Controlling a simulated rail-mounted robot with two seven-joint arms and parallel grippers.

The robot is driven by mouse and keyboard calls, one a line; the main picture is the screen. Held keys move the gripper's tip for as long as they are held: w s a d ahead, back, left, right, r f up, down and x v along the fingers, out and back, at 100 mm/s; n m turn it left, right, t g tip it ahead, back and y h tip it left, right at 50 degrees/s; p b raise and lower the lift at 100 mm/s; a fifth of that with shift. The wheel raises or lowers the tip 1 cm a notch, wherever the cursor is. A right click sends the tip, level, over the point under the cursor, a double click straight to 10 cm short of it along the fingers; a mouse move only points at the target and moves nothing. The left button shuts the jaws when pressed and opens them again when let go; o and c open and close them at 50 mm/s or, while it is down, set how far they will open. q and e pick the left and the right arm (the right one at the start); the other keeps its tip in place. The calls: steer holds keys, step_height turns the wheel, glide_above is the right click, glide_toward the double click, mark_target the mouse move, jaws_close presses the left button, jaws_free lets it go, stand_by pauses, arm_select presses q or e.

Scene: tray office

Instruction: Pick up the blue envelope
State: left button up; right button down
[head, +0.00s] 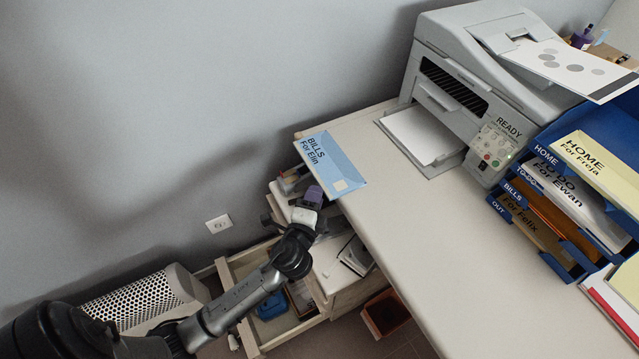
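The blue envelope (337,165), light blue and marked "BILLS For Elin", lies flat at the far left corner of the desk (420,230). Its left edge reaches the desk's left edge and seems to overhang it slightly. My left gripper (312,198) is beside the desk's left edge, just below and left of the envelope's near corner. Its fingers are small and partly hidden, so I cannot tell whether they are open or touch the envelope. My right gripper is not in view.
A grey printer (480,90) stands at the back. A blue letter tray (545,215) with labelled envelopes stands at the right. An open drawer (290,325) and a drawer unit are below my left arm. The middle of the desk is clear.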

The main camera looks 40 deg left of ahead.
mark_target(319, 184)
arm_select(q)
steer(key=shift+x, duration=1.8)
jaws_close()
steer(key=shift+p, duration=0.3)
